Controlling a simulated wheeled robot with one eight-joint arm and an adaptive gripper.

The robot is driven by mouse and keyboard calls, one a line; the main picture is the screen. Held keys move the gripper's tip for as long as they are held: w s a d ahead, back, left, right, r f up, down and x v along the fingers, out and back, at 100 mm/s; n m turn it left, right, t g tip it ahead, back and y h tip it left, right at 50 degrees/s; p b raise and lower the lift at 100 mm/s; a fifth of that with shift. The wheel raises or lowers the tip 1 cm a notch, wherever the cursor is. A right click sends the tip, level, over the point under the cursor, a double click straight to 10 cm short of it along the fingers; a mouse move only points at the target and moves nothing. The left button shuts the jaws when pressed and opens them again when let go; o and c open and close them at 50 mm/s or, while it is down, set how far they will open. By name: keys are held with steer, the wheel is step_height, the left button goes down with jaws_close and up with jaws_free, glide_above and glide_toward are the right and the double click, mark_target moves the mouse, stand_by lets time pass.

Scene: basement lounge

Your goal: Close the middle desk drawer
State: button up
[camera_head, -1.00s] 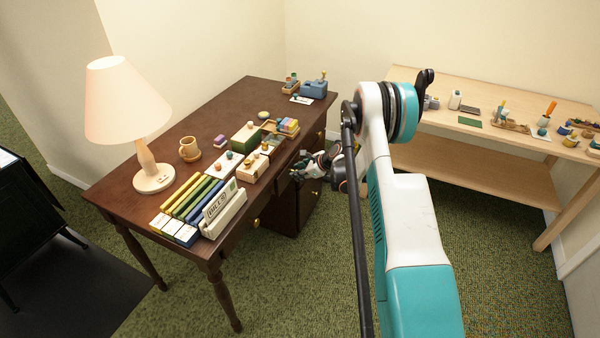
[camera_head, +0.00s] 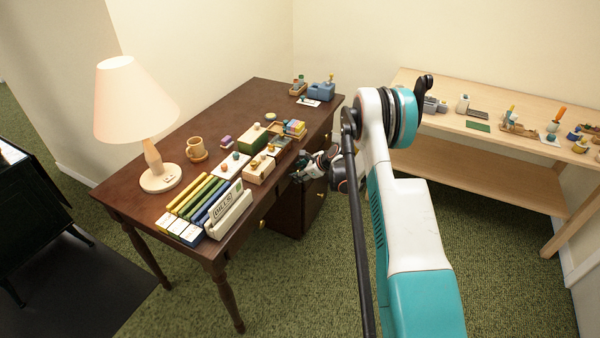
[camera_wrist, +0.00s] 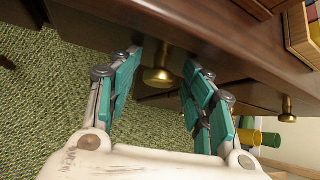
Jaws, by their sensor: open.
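The desk (camera_head: 160,110) is dark brown wood, with a drawer pedestal (camera_head: 290,212) at its right end. My gripper (camera_head: 303,172) is at the front of the desk, just below the top's edge; the arm partly hides this area. In the wrist view my gripper (camera_wrist: 161,66) is open, with its teal fingers on either side of a brass knob (camera_wrist: 158,77) on a dark drawer front. The knob sits between the fingertips; I cannot tell whether they touch it. I cannot tell for sure which drawer this is or how far out it is.
A second brass knob (camera_wrist: 288,108) is to the right in the wrist view. A light wooden bench (camera_head: 480,165) stands at the right. Green carpet is open in front.

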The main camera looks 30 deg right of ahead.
steer(key=v, duration=1.2)
steer(key=s+a+r+n+g+h+p, duration=0.1)
steer(key=s+a+r+n, duration=0.55)
steer(key=a+r, duration=0.45)
steer(key=s+a+r+n+g+h+p, duration=0.1)
steer(key=s+a+r+n, duration=0.6)
steer(key=r, duration=0.6)
steer(key=s+a+r+n+h+b, duration=0.1)
steer(key=s+a+n, duration=0.2)
steer(key=s+n, duration=0.4)
steer(key=s+a+r+n+b, duration=0.1)
steer(key=s+a+n, duration=0.2)
steer(key=s, duration=1.4)
steer(key=shift+a+r+n+h, duration=0.2)
steer(key=shift+a+n+h, duration=0.2)
steer(key=shift+n, duration=1.45)
steer(key=shift+s, duration=0.2)
